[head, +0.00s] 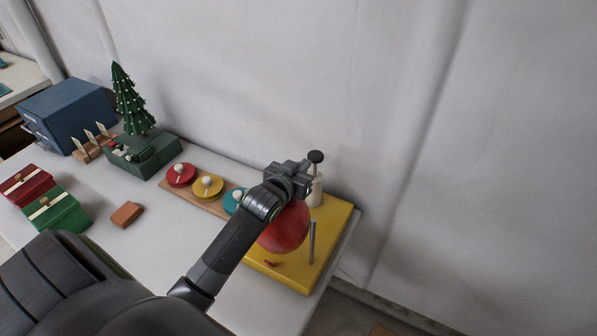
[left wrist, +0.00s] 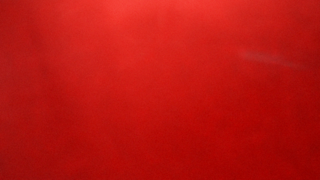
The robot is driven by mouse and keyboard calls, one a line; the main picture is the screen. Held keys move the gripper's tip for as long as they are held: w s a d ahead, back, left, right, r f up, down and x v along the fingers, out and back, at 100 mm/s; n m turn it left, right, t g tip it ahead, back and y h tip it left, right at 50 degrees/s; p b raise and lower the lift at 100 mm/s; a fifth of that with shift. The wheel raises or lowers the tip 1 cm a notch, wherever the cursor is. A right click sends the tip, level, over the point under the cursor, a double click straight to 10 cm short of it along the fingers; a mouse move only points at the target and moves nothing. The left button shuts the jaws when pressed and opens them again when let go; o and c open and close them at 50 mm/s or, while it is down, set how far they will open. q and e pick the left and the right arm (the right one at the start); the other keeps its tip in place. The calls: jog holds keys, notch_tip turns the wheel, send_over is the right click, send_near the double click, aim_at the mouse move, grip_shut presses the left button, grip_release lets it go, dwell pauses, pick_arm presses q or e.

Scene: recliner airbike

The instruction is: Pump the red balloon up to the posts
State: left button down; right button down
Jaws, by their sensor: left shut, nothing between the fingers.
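The red balloon (head: 284,232) sits on the yellow base (head: 331,222) at the table's right end, and it looks inflated. One grey post (head: 312,242) stands at its right; any other post is hidden. The pump (head: 316,190), a pale cylinder with a dark knob (head: 316,156) on top, stands at the back of the base. My left gripper (head: 306,176) is shut and empty, over the balloon and beside the pump, below its knob. I cannot tell whether it touches the pump. The balloon's red surface (left wrist: 160,95) fills the left wrist view. My right gripper is not in view.
A wooden board with coloured discs (head: 207,187) lies left of the base. Farther left are a green box with a small tree (head: 131,100), a blue box (head: 68,112), red and green boxes (head: 57,212) and a brown block (head: 127,215). A curtained wall stands behind.

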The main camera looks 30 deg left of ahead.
pick_arm(q)
jog(key=shift+v, duration=1.25)
jog(key=shift+r, duration=0.1)
